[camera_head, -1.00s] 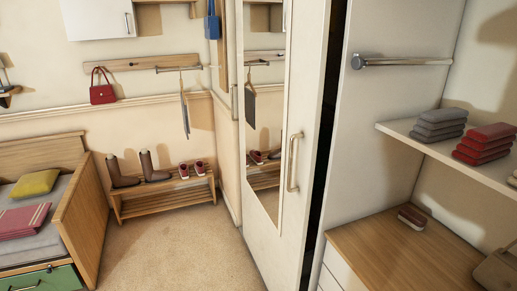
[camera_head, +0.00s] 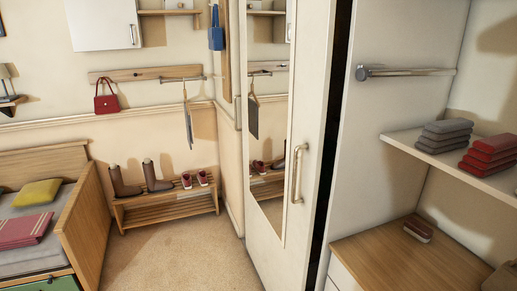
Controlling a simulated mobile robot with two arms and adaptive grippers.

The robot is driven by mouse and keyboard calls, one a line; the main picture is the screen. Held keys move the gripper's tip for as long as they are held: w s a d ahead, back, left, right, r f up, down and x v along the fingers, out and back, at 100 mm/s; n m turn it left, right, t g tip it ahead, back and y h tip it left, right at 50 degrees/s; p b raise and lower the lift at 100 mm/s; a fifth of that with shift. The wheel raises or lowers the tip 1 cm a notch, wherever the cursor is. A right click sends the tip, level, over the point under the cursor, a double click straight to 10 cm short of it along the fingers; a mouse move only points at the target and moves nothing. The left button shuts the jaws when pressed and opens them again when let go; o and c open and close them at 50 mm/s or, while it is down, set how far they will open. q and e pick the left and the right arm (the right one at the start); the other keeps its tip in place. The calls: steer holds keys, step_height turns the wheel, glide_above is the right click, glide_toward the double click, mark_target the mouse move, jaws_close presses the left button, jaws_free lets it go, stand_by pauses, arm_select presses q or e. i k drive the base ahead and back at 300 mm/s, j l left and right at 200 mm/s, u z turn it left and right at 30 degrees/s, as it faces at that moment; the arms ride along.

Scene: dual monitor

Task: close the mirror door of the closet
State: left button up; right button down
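The closet's mirror door (camera_head: 313,120) is a tall white panel with a long mirror (camera_head: 266,130) set in it, right of the middle of the head view. A vertical metal handle (camera_head: 298,173) is on the door, to the right of the mirror. A dark vertical gap (camera_head: 328,130) separates the door from the closet's inner side wall (camera_head: 395,120). The closet interior to the right shows uncovered. Neither of my grippers is in view, and nothing is seen touching the handle.
Inside the closet are a rail (camera_head: 405,72), a shelf (camera_head: 480,165) with folded grey and red cloths, and a wooden drawer top (camera_head: 410,262). A shoe bench (camera_head: 165,206) and a bed (camera_head: 82,225) stand left. Carpet (camera_head: 185,255) between them and the door is clear.

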mark_target(286, 46)
steer(key=i+j+u, duration=0.3)
steer(key=i, duration=0.15)
steer(key=i+j+u, duration=0.35)
steer(key=i+u, duration=0.3)
steer(key=i, duration=0.3)
